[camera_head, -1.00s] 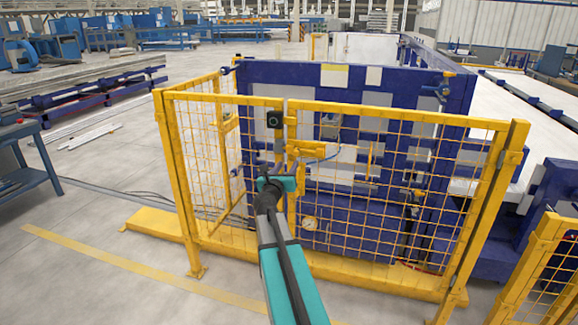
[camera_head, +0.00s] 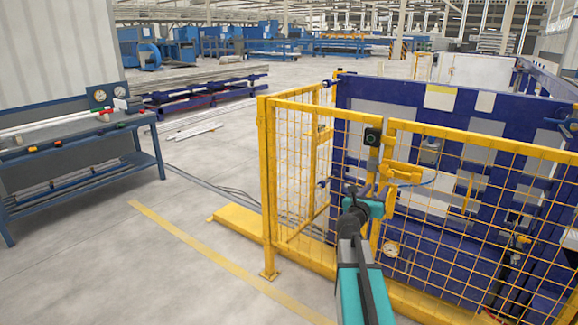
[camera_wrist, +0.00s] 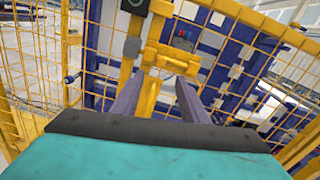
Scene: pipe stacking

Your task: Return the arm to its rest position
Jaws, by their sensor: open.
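My arm, teal and dark grey, reaches up from the bottom of the head view. My gripper (camera_head: 368,190) is at its end, in front of the yellow mesh fence (camera_head: 300,180). In the wrist view my gripper (camera_wrist: 158,95) shows two purple-grey fingers spread apart with nothing between them. Beyond the fingertips is a yellow latch (camera_wrist: 172,60) on the fence, which also shows in the head view (camera_head: 402,172). I cannot tell whether the fingers touch the fence.
A blue bench (camera_head: 90,142) with pipes and gauges stands at the left. Behind the fence is a blue machine frame (camera_head: 385,92). A yellow floor line (camera_head: 215,255) crosses open grey floor between bench and fence. Pipe racks (camera_head: 200,95) lie farther back.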

